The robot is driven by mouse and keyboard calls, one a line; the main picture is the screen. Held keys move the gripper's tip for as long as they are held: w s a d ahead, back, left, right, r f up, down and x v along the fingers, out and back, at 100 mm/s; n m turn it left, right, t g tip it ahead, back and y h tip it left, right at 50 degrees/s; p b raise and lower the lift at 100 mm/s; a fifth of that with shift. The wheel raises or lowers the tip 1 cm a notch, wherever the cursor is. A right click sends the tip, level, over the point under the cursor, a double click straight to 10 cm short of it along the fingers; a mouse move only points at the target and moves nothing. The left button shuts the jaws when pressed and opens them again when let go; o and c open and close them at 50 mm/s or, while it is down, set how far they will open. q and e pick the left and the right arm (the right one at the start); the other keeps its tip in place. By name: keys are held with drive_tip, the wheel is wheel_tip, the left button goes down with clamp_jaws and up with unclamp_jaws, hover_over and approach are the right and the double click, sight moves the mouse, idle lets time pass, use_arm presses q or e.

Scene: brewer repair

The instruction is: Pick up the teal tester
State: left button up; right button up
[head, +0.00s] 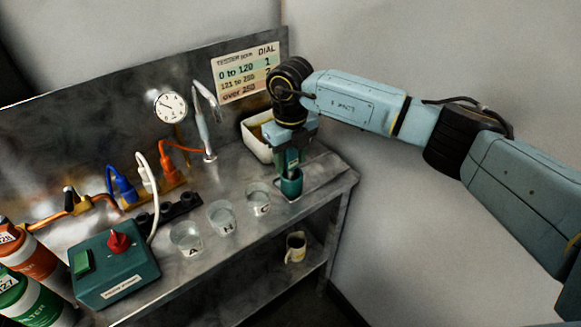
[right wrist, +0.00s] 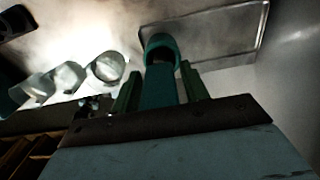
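The teal tester (right wrist: 160,88) is between the fingers of my right gripper (head: 290,163), at the right end of the metal bench. In the right wrist view my two green fingers (right wrist: 160,82) flank its body closely. I cannot tell whether they touch it. A teal round cup-like part (head: 291,184) shows below the fingers, at the bench surface; it also shows in the right wrist view (right wrist: 162,44). The gripper hides much of the tester's upper part. My left gripper is not in view.
Three clear beakers (head: 221,217) stand in a row left of my right gripper. A white bin (head: 256,145) is behind it, near the tap (head: 204,130). A teal switch box (head: 113,264) and filter canisters (head: 36,259) are at left. A mug (head: 296,247) stands on the lower shelf.

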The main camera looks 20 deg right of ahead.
drive_tip(key=c, duration=0.8)
drive_tip(key=shift+o, duration=0.2)
drive_tip(key=shift+r, duration=0.1)
wheel_tip(320, 180, up, 10)
drive_tip(key=shift+r, duration=0.1)
wheel_tip(320, 180, up, 7)
drive_tip(key=p, duration=0.4)
drive_tip(key=shift+p, duration=0.35)
drive_tip(key=shift+f, duration=0.2)
